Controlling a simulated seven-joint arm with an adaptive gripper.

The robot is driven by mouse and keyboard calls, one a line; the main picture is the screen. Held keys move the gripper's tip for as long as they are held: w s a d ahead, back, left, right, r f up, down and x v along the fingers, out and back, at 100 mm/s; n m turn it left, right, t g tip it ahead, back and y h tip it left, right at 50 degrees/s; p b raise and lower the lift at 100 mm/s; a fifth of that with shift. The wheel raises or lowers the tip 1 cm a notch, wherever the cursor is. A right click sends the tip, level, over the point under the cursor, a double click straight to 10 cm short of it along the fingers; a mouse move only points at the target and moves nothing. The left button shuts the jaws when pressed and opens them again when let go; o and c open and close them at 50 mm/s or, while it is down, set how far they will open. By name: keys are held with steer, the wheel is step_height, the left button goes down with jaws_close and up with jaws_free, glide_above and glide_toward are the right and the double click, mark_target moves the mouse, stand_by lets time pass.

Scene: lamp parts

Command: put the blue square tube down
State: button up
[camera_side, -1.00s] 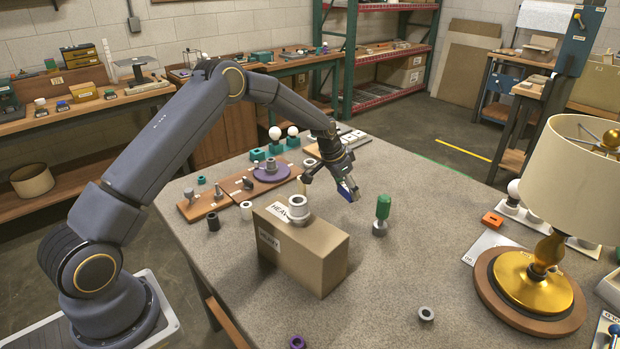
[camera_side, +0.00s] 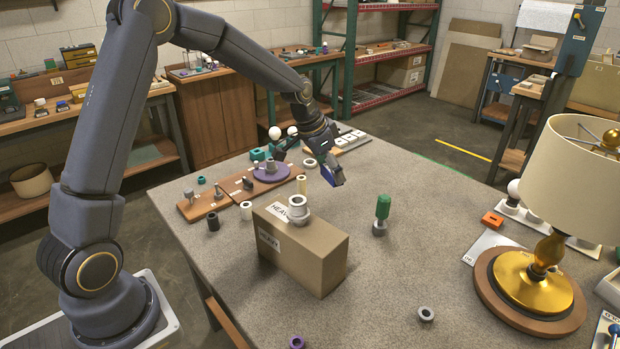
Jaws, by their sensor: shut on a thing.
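The blue square tube (camera_side: 336,177) is held tilted in the air above the table's far middle. My gripper (camera_side: 328,165) is shut on it. The tube's near end points down and right. It looks apart from the grey tabletop (camera_side: 420,260), with bare surface below and to its right. The fingers and wrist hide part of the tube.
A cardboard box (camera_side: 310,255) with grey rings (camera_side: 299,208) on top stands in front. A green-handled part (camera_side: 382,208) stands to the right. A lamp (camera_side: 540,270) stands far right.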

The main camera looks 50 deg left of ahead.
steer(key=w+d+m+h, duration=0.1)
steer(key=w+d+m, duration=0.3)
steer(key=d, duration=0.5)
steer(key=m+h, duration=0.1)
steer(key=m, duration=0.1)
glide_above(404, 259)
steer(key=s+a, duration=0.1)
steer(key=shift+g, duration=0.5)
step_height(404, 259, down, 13)
steer(key=shift+s, duration=0.1)
steer(key=shift+f, duration=2.35)
steer(key=shift+f, duration=0.15)
steer(key=o, duration=1.1)
steer(key=shift+o, duration=0.2)
